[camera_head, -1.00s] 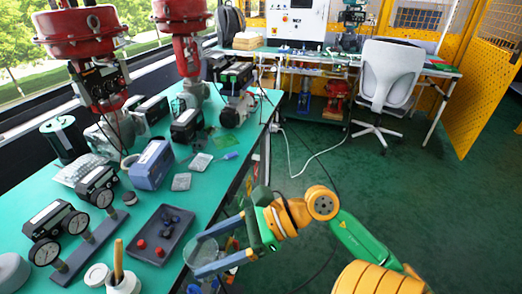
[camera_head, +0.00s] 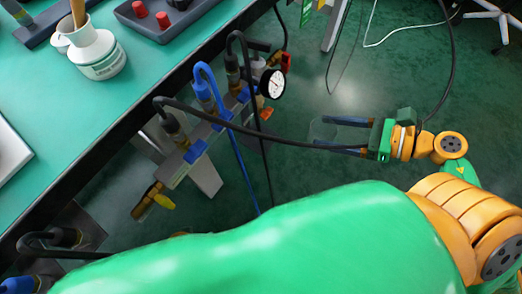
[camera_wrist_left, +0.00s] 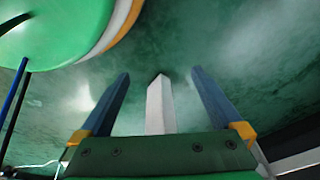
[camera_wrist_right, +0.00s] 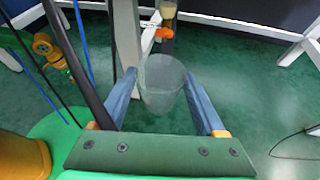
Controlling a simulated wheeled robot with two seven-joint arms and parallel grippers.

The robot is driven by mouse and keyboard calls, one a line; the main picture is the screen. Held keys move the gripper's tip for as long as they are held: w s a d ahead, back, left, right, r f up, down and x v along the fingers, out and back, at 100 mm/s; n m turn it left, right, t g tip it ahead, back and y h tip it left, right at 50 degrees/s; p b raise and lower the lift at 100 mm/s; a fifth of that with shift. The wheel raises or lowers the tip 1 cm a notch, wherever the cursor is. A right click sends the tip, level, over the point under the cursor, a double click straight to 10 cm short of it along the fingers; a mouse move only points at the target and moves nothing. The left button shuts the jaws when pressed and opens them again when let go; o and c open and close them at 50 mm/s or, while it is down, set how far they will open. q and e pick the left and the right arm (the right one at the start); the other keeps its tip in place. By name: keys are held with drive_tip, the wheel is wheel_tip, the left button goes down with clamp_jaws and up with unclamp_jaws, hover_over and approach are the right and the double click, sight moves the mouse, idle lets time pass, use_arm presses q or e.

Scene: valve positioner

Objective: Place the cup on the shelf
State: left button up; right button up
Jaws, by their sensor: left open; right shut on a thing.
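A clear, see-through cup (camera_wrist_right: 163,85) is between the fingers of my right gripper (camera_wrist_right: 162,98), which is shut on it. In the head view the same cup (camera_head: 322,131) shows faintly at the tips of my right gripper (camera_head: 330,134), over the green floor and to the right of the bench. My left gripper (camera_wrist_left: 158,82) is open and empty in the left wrist view, with a white post (camera_wrist_left: 160,105) showing between its fingers. The left gripper cannot be made out in the head view. I cannot identify a shelf in these frames.
The green bench (camera_head: 110,95) holds a white pot (camera_head: 93,50) and a dark tray (camera_head: 190,12). Beside its edge are a hose manifold (camera_head: 190,150), a dial gauge (camera_head: 272,83) and looping black and blue hoses.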

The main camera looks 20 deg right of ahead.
use_arm(q)
wheel_tip(320, 180, down, 4)
drive_tip(key=w+b, duration=0.1)
drive_tip(key=b, duration=0.2)
use_arm(e)
wheel_tip(320, 180, down, 8)
drive_tip(key=s+d+r, duration=0.1)
drive_tip(key=d, duration=0.1)
drive_tip(key=shift+h, duration=0.3)
drive_tip(key=r+x, duration=0.1)
drive_tip(key=x, duration=0.5)
drive_tip(key=r+b+x, duration=0.1)
drive_tip(key=x, duration=0.5)
drive_tip(key=w+a+r+x, duration=0.1)
drive_tip(key=x, duration=0.5)
drive_tip(key=shift+a+b, duration=0.1)
drive_tip(key=shift+b, duration=0.3)
drive_tip(key=shift+r, duration=0.1)
use_arm(q)
drive_tip(key=shift+t, duration=0.3)
drive_tip(key=r, duration=0.1)
drive_tip(key=w+r, duration=0.1)
drive_tip(key=r, duration=0.1)
drive_tip(key=w+r, duration=0.1)
drive_tip(key=shift+w+d+r, duration=0.2)
drive_tip(key=shift+d, duration=0.1)
use_arm(e)
drive_tip(key=o, duration=1.3)
